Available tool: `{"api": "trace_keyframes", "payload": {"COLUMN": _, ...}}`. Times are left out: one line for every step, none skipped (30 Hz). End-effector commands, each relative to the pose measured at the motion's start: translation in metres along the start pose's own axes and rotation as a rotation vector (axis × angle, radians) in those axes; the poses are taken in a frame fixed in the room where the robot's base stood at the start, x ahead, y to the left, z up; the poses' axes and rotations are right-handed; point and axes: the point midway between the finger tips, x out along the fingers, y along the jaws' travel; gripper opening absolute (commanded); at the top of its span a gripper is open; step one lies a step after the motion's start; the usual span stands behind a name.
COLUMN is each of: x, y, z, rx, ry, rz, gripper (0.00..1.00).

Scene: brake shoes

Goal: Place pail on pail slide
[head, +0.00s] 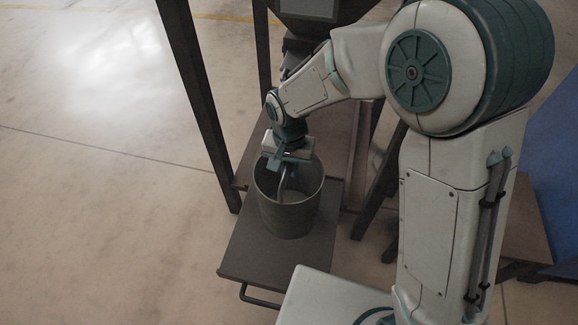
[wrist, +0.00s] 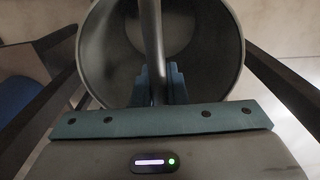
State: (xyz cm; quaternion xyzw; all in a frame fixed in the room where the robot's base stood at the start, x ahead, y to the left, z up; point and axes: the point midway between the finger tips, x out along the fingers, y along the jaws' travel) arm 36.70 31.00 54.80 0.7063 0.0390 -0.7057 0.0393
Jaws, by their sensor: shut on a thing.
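The dark grey metal pail (head: 288,211) is upright over the dark flat pail slide (head: 255,252) in the head view. Its base appears to be on the slide plate, though I cannot tell whether it touches. My gripper (head: 287,166) is above the pail's mouth, shut on the pail's handle. In the wrist view the pail (wrist: 232,50) opens toward the camera, and its handle (wrist: 152,40) runs between the teal fingers of my gripper (wrist: 160,85). The pail hides the middle of the slide.
A dark steel frame with a leg (head: 205,110) stands around the slide, under a hopper (head: 305,22). The slide has a pull handle (head: 260,297) at its front. A blue panel (head: 555,190) stands at the right. Open concrete floor (head: 90,220) lies to the left.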

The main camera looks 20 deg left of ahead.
Motion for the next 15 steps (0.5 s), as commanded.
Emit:
{"api": "trace_keyframes", "payload": {"x": 0.0021, "y": 0.0001, "z": 0.0001, "rx": 0.0, "ry": 0.0, "rz": 0.0, "gripper": 0.15}}
{"api": "trace_keyframes", "payload": {"x": 0.0013, "y": 0.0001, "z": 0.0001, "rx": 0.0, "ry": 0.0, "rz": 0.0, "gripper": 0.23}}
{"api": "trace_keyframes", "payload": {"x": 0.0012, "y": 0.0001, "z": 0.0002, "rx": 0.0, "ry": 0.0, "rz": 0.0, "gripper": 0.34}}
{"api": "trace_keyframes", "payload": {"x": 0.0012, "y": 0.0001, "z": 0.0001, "rx": 0.0, "ry": 0.0, "rz": 0.0, "gripper": 0.34}}
{"api": "trace_keyframes", "payload": {"x": 0.0012, "y": 0.0001, "z": 0.0002, "rx": 0.0, "ry": 0.0, "rz": 0.0, "gripper": 0.34}}
{"api": "trace_keyframes", "payload": {"x": 0.0012, "y": 0.0001, "z": 0.0002, "rx": 0.0, "ry": 0.0, "rz": 0.0, "gripper": 0.34}}
{"api": "trace_keyframes", "payload": {"x": 0.0012, "y": 0.0001, "z": 0.0002, "rx": 0.0, "ry": -0.001, "rz": 0.0, "gripper": 0.34}}
{"api": "trace_keyframes", "payload": {"x": 0.0011, "y": 0.0001, "z": 0.0002, "rx": 0.0, "ry": 0.0, "rz": 0.0, "gripper": 0.34}}
{"api": "trace_keyframes", "payload": {"x": 0.0011, "y": 0.0002, "z": 0.0002, "rx": 0.0, "ry": -0.001, "rz": 0.0, "gripper": 0.34}}
{"api": "trace_keyframes", "payload": {"x": 0.0011, "y": 0.0001, "z": 0.0001, "rx": 0.0, "ry": 0.0, "rz": 0.0, "gripper": 0.34}}
{"api": "trace_keyframes", "payload": {"x": 0.0009, "y": 0.0001, "z": 0.0001, "rx": 0.0, "ry": 0.0, "rz": 0.0, "gripper": 0.34}}
{"api": "trace_keyframes", "payload": {"x": -0.0001, "y": 0.0001, "z": 0.0001, "rx": 0.0, "ry": 0.0, "rz": 0.0, "gripper": 0.34}}
{"api": "trace_keyframes", "payload": {"x": -0.0015, "y": 0.0001, "z": 0.0001, "rx": 0.0, "ry": 0.0, "rz": 0.0, "gripper": 0.34}}
{"api": "trace_keyframes", "payload": {"x": -0.0034, "y": 0.0001, "z": 0.0, "rx": 0.0, "ry": 0.0, "rz": 0.0, "gripper": 0.34}}
{"api": "trace_keyframes", "payload": {"x": -0.0077, "y": 0.0, "z": -0.0002, "rx": 0.0, "ry": 0.001, "rz": 0.0, "gripper": 0.34}}
